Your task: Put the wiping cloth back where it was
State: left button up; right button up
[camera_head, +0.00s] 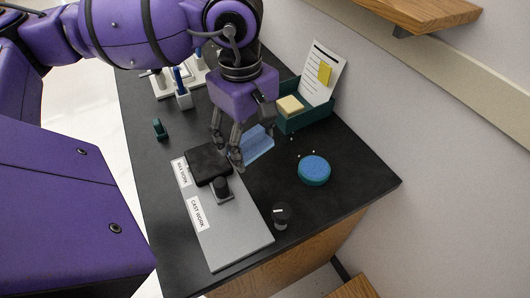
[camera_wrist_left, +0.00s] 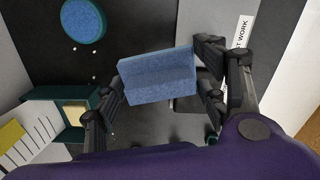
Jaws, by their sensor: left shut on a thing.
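The wiping cloth is a folded light-blue piece (camera_head: 260,145). It also shows in the left wrist view (camera_wrist_left: 158,75), between the two finger sets. My left gripper (camera_head: 228,152) points down and is shut on the cloth, over the dark worktop beside the grey board. The fingers hide part of the cloth in the head view, and I cannot tell whether it touches the worktop. My right gripper is in neither view.
A grey board (camera_head: 238,237) with two labels bears a black pad (camera_head: 208,163) and a small dark block. A round blue pad (camera_head: 314,172), white specks, a dark knob (camera_head: 281,213), and a green holder (camera_head: 305,119) with a sponge and paper stand nearby.

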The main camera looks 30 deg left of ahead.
pick_arm(q)
jog(key=s+a+r+n, duration=0.1)
jog(key=s+a+n, duration=0.3)
jog(key=n, duration=0.7)
jog(key=w+d+f, duration=0.1)
jog(key=w, duration=0.1)
jog(key=w+f, duration=0.1)
jog(key=w, duration=0.2)
jog(key=w+d+f, duration=0.1)
jog(key=w, duration=0.1)
jog(key=shift+w+d+f+p, duration=0.3)
jog(key=shift+f+p, duration=0.1)
send_over(267, 156)
jog(key=f, duration=0.5)
jog(key=shift+s, duration=0.4)
jog(key=shift+w+f, duration=0.15)
jog(key=shift+f, duration=0.15)
jog(key=f, duration=0.3)
jog(key=shift+w+f, duration=0.1)
jog(key=shift+w, duration=0.1)
jog(key=shift+f, duration=0.1)
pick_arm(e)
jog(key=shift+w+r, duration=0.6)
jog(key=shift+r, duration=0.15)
pick_arm(q)
jog(key=shift+f, duration=0.15)
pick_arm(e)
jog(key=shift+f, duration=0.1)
